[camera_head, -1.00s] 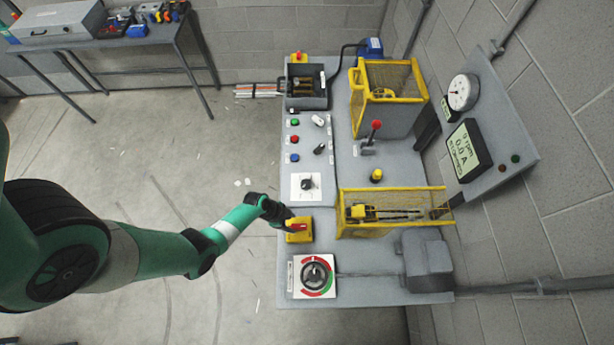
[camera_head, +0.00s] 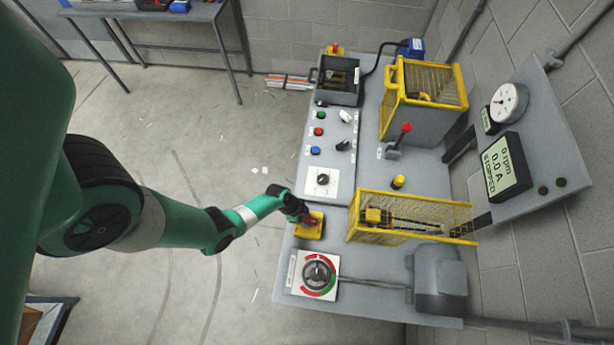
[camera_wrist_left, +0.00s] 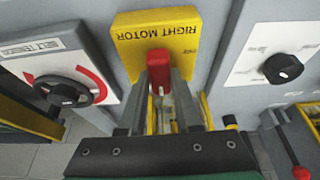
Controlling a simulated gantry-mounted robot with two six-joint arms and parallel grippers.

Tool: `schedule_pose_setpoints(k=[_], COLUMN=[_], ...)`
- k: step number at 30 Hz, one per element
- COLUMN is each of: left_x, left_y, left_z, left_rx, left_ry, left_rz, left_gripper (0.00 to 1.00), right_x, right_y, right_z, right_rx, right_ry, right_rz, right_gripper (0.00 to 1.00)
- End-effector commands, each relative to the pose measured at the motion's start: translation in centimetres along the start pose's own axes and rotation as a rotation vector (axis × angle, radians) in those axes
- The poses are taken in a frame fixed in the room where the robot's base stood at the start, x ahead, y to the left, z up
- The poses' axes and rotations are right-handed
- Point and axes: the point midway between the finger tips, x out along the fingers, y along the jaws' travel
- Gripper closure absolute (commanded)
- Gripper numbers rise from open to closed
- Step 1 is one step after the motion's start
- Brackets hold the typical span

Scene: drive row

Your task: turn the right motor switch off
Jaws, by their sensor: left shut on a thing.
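The right motor switch is a yellow plate (camera_wrist_left: 185,24) marked RIGHT MOTOR with a red handle (camera_wrist_left: 159,60), in the left wrist view. In the head view the yellow plate (camera_head: 311,231) is on the near part of the grey bench (camera_head: 372,307). My left gripper (camera_wrist_left: 161,80) is shut on the red handle, one finger on each side of it. In the head view my left gripper (camera_head: 304,216) reaches the switch from the left and partly covers it. My right gripper is not in view.
A red and green rotary dial (camera_head: 318,274) sits just nearer on the bench, and a black knob panel (camera_head: 322,181) just beyond. A yellow mesh guard (camera_head: 380,234) stands to the right. The display (camera_head: 500,168) reads 0 rpm, 0.0 A, STOPPED. Open floor lies left.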

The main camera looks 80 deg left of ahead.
Motion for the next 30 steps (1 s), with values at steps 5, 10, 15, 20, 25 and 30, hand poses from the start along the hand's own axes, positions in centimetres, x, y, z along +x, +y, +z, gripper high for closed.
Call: schedule_pose_setpoints(k=[5,10,15,20,25,30], left_x=[0.00,0.00,-0.03,-0.04,-0.07,-0.06], left_y=[-0.01,0.02,0.08,0.19,0.26,0.39], left_z=[0.00,-0.01,-0.03,-0.02,-0.10,-0.15], left_rx=[0.000,-0.013,-0.058,-0.143,-0.270,-0.415], left_ry=[0.000,0.000,0.000,0.000,0.000,0.000], left_rz=[0.000,-0.006,-0.025,-0.060,-0.114,-0.174], left_gripper=[1.00,1.00,1.00,1.00,1.00,1.00], right_x=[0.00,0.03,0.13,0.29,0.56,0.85], right_y=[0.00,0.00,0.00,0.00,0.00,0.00], right_z=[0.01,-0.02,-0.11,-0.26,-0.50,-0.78], right_rx=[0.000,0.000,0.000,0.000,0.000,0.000], right_ry=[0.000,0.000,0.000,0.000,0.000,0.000], right_rz=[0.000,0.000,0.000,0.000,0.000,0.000], right_gripper=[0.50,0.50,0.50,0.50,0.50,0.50])
